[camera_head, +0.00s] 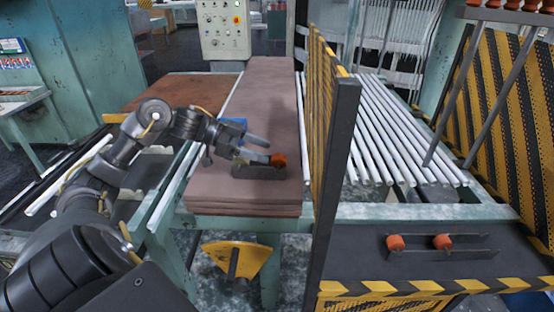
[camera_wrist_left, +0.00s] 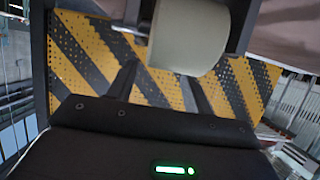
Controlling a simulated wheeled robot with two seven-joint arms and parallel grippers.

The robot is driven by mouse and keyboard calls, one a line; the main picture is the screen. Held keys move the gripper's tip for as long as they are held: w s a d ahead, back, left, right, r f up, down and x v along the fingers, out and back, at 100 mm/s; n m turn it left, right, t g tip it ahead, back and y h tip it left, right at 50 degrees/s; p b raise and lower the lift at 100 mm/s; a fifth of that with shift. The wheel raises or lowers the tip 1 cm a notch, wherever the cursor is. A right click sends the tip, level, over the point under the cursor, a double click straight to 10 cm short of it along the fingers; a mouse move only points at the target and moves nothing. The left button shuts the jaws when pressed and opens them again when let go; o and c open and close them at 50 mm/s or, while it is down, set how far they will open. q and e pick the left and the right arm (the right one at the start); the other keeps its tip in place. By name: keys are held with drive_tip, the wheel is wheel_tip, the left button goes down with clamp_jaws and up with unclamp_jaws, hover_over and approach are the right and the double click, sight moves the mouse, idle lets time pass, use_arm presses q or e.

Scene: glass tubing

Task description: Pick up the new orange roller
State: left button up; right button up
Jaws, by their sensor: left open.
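An orange roller (camera_head: 278,160) sits at the right end of a grey metal bracket (camera_head: 262,173), on the stacked brown boards. My left gripper (camera_head: 268,149) is open above the bracket, its fingers pointing right, with the tips close to the roller. I cannot tell in the head view whether they touch it. In the left wrist view a pale cream cylinder (camera_wrist_left: 188,36) shows large, just beyond my left gripper's two dark fingers (camera_wrist_left: 162,72). It does not look orange there. My right gripper is not in view.
Two more orange rollers (camera_head: 395,243) (camera_head: 442,242) sit in a bracket on the dark panel at right. A yellow-black striped guard (camera_head: 322,110) stands just right of the boards (camera_head: 262,100). White glass tubes (camera_head: 400,130) lie beyond it.

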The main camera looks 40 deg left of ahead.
sight(278, 156)
use_arm(q)
drive_tip(key=p+x, duration=0.1)
drive_tip(key=x, duration=0.3)
drive_tip(key=c, duration=1.1)
